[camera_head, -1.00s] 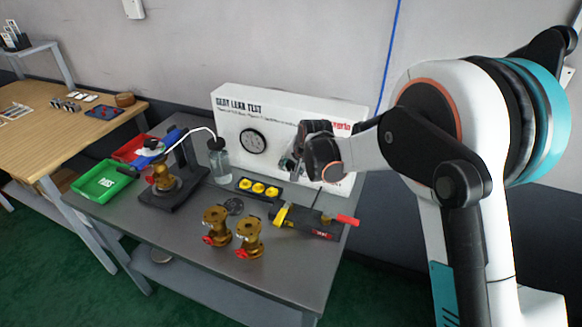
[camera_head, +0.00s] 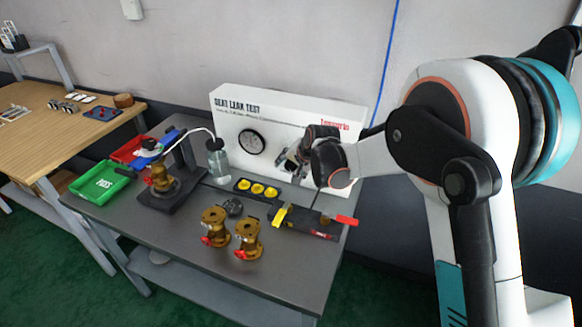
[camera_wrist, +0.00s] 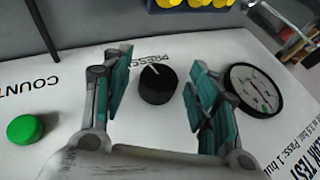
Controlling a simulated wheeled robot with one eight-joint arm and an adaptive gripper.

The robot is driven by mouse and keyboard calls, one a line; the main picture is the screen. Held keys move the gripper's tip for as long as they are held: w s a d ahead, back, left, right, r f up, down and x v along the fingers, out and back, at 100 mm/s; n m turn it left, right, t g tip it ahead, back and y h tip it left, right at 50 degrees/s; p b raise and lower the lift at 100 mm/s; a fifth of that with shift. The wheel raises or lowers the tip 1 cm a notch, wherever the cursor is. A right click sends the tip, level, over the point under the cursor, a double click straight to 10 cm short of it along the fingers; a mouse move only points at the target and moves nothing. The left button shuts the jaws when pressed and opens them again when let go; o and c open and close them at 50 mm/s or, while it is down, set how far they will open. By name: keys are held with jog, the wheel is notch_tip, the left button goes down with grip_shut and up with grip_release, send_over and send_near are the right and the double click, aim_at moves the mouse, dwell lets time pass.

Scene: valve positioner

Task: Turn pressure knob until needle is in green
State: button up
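The black pressure knob (camera_wrist: 157,84) with a white pointer line is on the white test panel (camera_wrist: 140,135), under the lettering "PRESS". My gripper (camera_wrist: 157,90) is open, with one teal-padded finger on each side of the knob and a visible gap to each. The round gauge (camera_wrist: 255,90) is right of the gripper in the wrist view, partly behind the right finger. In the head view the gauge (camera_head: 251,142) is on the panel's left part, and my gripper (camera_head: 290,162) covers the knob's area.
A green button (camera_wrist: 25,129) is left of the knob in the wrist view. A bottle with a tube (camera_head: 217,165) stands left of the panel.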

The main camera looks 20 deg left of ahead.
jog(key=v, duration=1.2)
